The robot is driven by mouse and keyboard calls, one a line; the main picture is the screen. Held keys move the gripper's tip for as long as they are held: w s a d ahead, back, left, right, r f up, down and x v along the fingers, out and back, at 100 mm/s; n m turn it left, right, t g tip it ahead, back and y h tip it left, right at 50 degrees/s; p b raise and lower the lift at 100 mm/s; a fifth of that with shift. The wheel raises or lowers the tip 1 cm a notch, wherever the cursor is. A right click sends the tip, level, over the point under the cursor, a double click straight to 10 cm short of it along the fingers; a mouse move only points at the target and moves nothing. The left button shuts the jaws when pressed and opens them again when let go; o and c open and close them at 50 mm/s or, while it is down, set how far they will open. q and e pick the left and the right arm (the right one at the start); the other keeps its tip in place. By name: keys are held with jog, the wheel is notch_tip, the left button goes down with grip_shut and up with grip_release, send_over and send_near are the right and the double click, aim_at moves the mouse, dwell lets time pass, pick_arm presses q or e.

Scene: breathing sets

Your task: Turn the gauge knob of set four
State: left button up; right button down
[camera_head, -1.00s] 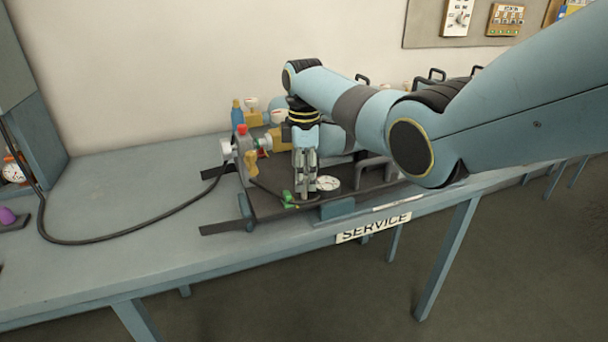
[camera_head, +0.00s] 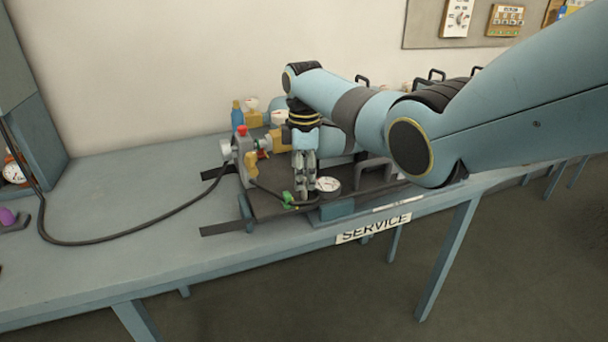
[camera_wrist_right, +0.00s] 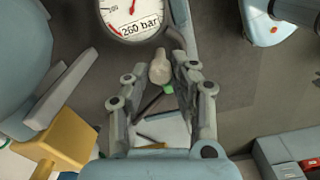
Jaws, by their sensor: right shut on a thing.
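The breathing set on the bench has a white round gauge (camera_head: 328,184) at its front edge. In the wrist view the gauge face (camera_wrist_right: 128,14) shows "260 bar" and red marks at the top edge. A small pale knob (camera_wrist_right: 160,70) sits just below it, between my right gripper's fingers. My right gripper (camera_head: 305,196) points straight down beside the gauge, shut on the knob; it also shows in the wrist view (camera_wrist_right: 162,62). The fingers hide the knob in the head view. I cannot read a set number. My left gripper is out of view.
A green fitting (camera_head: 288,198) lies close to the left of my fingers. A valve with a red button (camera_head: 241,131) and a black hose (camera_head: 150,230) stand left. A black handle (camera_head: 375,168) rises on the right.

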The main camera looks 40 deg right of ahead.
jog(key=m+p, duration=0.2)
jog(key=m, duration=0.1)
jog(key=shift+r, duration=0.1)
jog(key=m+p, duration=0.1)
jog(key=m, duration=0.3)
jog(key=shift+m+p, duration=0.3)
jog(key=shift+p, duration=0.1)
jog(key=m+p, duration=0.1)
jog(key=m, duration=0.3)
jog(key=shift+m, duration=0.3)
jog(key=m, duration=0.5)
jog(key=shift+p, duration=0.35)
jog(key=c, duration=1.1)
grip_release()
notch_tip(320, 180, up, 12)
